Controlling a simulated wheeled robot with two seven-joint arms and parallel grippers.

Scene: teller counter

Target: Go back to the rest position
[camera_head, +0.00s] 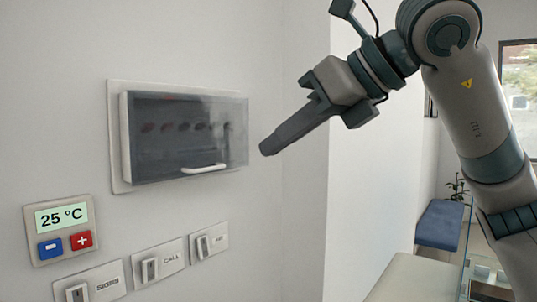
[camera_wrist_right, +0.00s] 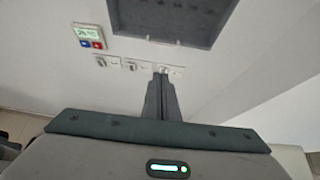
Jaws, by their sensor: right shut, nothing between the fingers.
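My right gripper (camera_head: 268,147) is raised in front of the wall, just right of a dark see-through cover. Its fingers are together and hold nothing. In the right wrist view the closed fingers (camera_wrist_right: 161,80) point toward the wall, overlapping the rightmost switch in the picture. I cannot tell from the pictures whether they touch anything. My left gripper is in neither view.
A wall box with a dark see-through cover (camera_head: 200,133) has a white handle (camera_head: 204,169). A counter (camera_head: 412,277) and blue bench (camera_head: 440,224) lie at right.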

